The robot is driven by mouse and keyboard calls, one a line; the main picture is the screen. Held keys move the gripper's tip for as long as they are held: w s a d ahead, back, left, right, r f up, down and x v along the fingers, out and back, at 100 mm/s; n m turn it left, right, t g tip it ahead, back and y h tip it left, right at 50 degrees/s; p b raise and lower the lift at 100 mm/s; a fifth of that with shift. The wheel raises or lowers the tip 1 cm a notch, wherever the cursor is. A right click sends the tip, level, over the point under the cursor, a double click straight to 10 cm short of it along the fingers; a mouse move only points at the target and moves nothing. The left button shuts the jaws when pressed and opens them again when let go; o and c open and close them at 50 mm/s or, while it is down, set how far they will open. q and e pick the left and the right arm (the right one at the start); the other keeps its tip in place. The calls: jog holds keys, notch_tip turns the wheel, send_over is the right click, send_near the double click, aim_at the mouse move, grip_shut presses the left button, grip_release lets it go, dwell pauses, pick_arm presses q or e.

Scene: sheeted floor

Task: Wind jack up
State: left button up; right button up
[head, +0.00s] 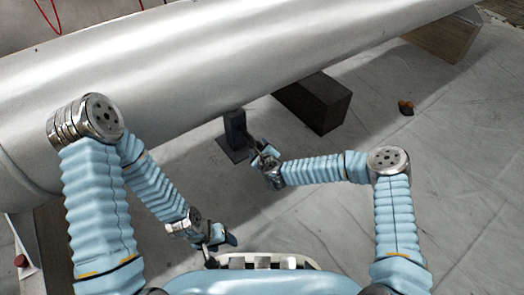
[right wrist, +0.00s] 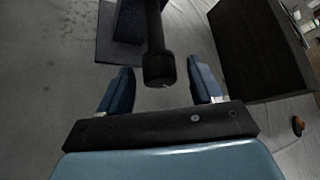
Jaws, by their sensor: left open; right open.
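The jack (head: 235,131) is a dark upright post on a flat base plate, standing under the big silver pipe. In the right wrist view its dark base plate (right wrist: 118,38) shows at the top. A black bar with a round knob-like end (right wrist: 158,68) sticks out from the jack towards my right gripper. My right gripper (head: 262,150) is just to the right of the jack. In the right wrist view its two blue fingers (right wrist: 160,88) are apart, with the bar's end between them and gaps on both sides. My left gripper (head: 218,238) is open and empty, low near my base.
The large silver pipe (head: 200,60) runs across above the jack. A dark block (head: 318,100) lies right of the jack and fills the right of the wrist view. A wooden block (head: 440,38) supports the pipe's far end. A small orange-brown object (head: 405,107) lies on the sheeted floor.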

jog(key=shift+c, duration=0.5)
jog(key=c, duration=0.9)
jog(key=shift+w+d+r+m+g+y+p, duration=0.1)
jog(key=shift+w+d+m+g+y+p, duration=0.15)
jog(key=shift+m+g+y, duration=0.2)
jog(key=shift+d+m+g+y+p, duration=0.3)
jog(key=shift+m+g+y, duration=0.2)
jog(key=shift+m, duration=0.25)
jog(key=m+g+y, duration=0.1)
jog(key=m+g+y+p, duration=0.1)
jog(key=m+y, duration=0.1)
jog(key=shift+w+d, duration=0.15)
jog(key=shift+w, duration=0.15)
jog(key=shift+m+g+y+p, duration=0.35)
jog(key=shift+m+g+p, duration=0.05)
jog(key=shift+g, duration=0.05)
jog(key=shift+m+y, duration=0.3)
jog(key=shift+y, duration=0.1)
jog(key=o, duration=1)
